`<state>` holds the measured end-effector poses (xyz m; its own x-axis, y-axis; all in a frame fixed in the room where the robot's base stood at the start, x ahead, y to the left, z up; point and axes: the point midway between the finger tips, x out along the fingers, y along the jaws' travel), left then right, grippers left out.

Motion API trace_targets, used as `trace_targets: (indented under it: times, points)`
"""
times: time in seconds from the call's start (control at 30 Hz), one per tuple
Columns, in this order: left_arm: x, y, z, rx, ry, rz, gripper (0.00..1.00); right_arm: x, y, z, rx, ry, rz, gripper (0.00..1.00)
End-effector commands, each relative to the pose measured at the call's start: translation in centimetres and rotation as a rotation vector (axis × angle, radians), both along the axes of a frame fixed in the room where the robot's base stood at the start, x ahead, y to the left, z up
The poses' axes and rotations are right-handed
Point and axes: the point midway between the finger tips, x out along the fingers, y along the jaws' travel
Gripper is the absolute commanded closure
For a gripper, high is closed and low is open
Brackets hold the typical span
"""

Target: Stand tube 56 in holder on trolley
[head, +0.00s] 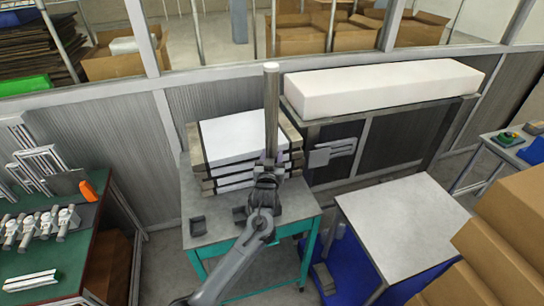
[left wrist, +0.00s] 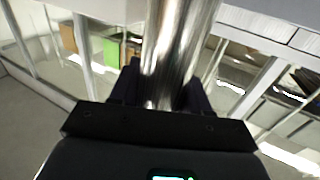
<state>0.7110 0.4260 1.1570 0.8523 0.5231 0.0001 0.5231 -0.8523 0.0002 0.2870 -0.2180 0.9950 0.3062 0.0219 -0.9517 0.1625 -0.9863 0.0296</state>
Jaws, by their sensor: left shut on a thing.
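The tube (head: 271,105), a long grey metal cylinder with a pale top end, stands roughly upright in the head view. My left gripper (head: 268,168) is shut on its lower part, above the trolley. In the left wrist view the shiny tube (left wrist: 178,45) rises between the two dark fingers of the gripper (left wrist: 160,95). The trolley (head: 225,252) has a grey top and teal legs. A small dark grey block (head: 197,227), possibly a holder, sits at its left front. The tube's lower end is hidden behind my gripper and arm. My right gripper is not in view.
Stacked trays with white sheets (head: 235,137) fill the trolley's back. A long white box (head: 385,87) lies on a rack behind right. A green bench (head: 72,258) with several metal parts stands left. A pale-topped table (head: 400,222) and cardboard boxes (head: 510,235) stand right.

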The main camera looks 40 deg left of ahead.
Motion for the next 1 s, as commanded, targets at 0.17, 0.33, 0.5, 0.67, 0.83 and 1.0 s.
trace_targets:
  times: [0.17,0.33,0.5,0.67,0.83,1.0]
  points:
    - [0.0,0.0,0.2,0.001,-0.004,0.000,1.00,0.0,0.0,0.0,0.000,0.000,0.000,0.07]
    - [0.0,0.0,0.2,0.001,-0.004,0.000,1.00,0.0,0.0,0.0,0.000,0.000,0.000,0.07]
    - [0.0,0.0,0.0,0.001,-0.004,0.000,1.00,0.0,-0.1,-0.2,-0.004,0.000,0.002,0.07]
    - [0.0,0.0,-0.3,0.001,-0.004,0.000,1.00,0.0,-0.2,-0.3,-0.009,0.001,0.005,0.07]
    - [0.0,0.0,-0.7,0.001,-0.004,0.000,1.00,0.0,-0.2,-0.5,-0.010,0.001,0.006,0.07]
    - [0.0,0.0,-1.0,0.001,-0.004,0.000,1.00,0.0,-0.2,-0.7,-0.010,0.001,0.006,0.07]
